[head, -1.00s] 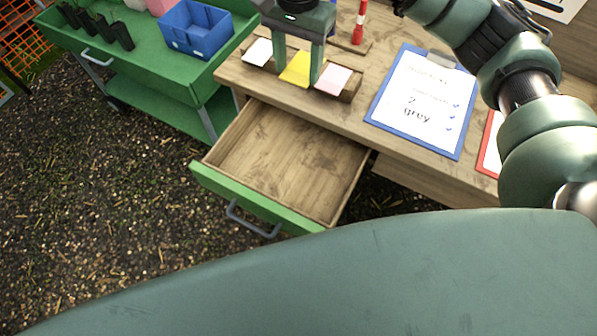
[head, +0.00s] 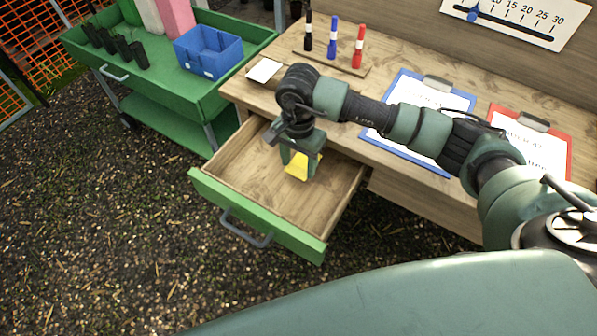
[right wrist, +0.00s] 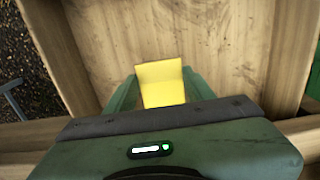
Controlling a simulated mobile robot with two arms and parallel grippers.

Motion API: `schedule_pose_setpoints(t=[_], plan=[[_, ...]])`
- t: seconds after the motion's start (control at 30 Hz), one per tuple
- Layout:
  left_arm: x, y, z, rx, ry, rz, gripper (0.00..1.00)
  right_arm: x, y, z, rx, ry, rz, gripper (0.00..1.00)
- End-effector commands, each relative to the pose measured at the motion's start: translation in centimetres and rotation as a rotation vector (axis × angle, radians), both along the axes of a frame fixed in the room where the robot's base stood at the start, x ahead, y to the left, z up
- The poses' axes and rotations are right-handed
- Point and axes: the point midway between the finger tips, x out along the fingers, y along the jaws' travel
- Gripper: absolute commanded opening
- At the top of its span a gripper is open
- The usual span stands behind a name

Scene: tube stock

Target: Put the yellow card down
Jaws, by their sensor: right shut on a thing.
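My right gripper (head: 299,167) is over the open drawer (head: 239,162), pointing down into it. It is shut on the yellow card (head: 301,163). The right wrist view also shows the yellow card (right wrist: 161,80) between the two green fingers, with the wooden drawer floor (right wrist: 225,45) beneath. I cannot tell whether the card touches the drawer floor. No other object shows in the drawer. My left gripper is not in view.
A white card (head: 264,70) lies on the desk; my arm hides the space beside it. Several markers (head: 332,40) stand behind. Blue (head: 457,99) and red (head: 563,150) clipboards lie to the right. A green cart (head: 95,60) with a blue bin (head: 208,52) stands left.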

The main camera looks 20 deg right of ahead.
Motion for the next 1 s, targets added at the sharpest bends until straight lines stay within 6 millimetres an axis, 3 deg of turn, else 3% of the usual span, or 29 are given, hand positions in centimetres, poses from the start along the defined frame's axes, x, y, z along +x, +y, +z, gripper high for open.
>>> schedule_pose_setpoints(t=[0.27, 0.5, 0.87, 0.9, 0.97, 1.0], plan=[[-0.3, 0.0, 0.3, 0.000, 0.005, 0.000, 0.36, -0.1, 0.0, -2.3, 0.001, 0.002, 0.000, 0.16], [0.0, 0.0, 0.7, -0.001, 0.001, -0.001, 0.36, 0.0, 0.0, -5.5, 0.000, 0.001, 0.000, 0.16], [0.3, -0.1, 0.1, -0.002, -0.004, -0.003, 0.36, 0.1, 0.0, -6.0, 0.000, -0.001, 0.001, 0.16], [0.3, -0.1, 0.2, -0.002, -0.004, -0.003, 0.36, 0.1, 0.0, -5.9, 0.000, -0.001, 0.001, 0.59], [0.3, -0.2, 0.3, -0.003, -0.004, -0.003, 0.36, 0.0, 0.0, -5.8, 0.001, -0.001, 0.000, 0.75], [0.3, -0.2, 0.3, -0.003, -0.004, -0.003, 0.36, 0.0, 0.0, -5.8, 0.000, 0.000, 0.000, 0.75]])
